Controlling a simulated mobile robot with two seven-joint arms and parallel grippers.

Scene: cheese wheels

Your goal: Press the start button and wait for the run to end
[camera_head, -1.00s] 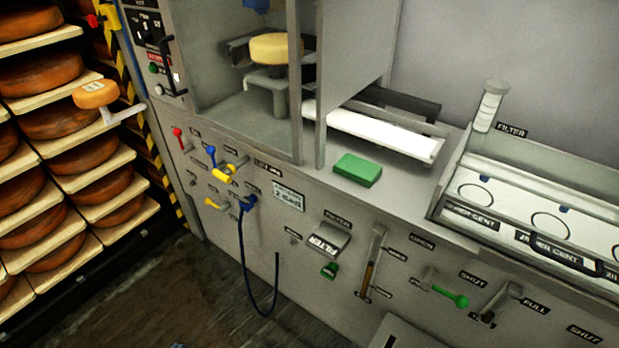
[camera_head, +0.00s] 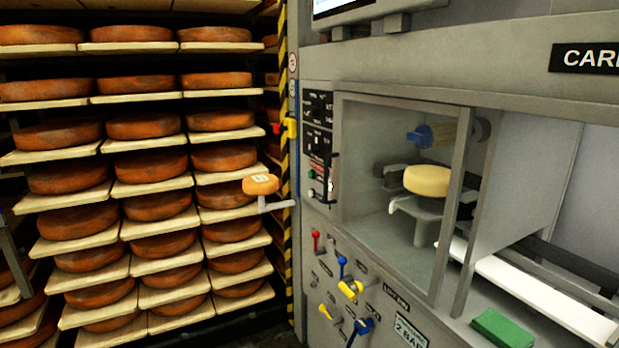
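A control panel (camera_head: 318,110) with dark switches and small labels is on the machine's left front, beside the yellow-black striped post. A small green button (camera_head: 311,174) is low on this panel, with a black vertical handle (camera_head: 333,168) to its right. The button's label is too small to read. Behind the machine's window, a pale yellow cheese wheel (camera_head: 427,181) sits on a grey support (camera_head: 418,206). A blue part with a tan cylinder (camera_head: 432,135) is above it. Neither of my grippers is in view.
Racks of orange-brown cheese wheels (camera_head: 140,125) on boards fill the left. Red, blue and yellow valve levers (camera_head: 350,290) stick out below. A green block (camera_head: 503,328) lies on the ledge.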

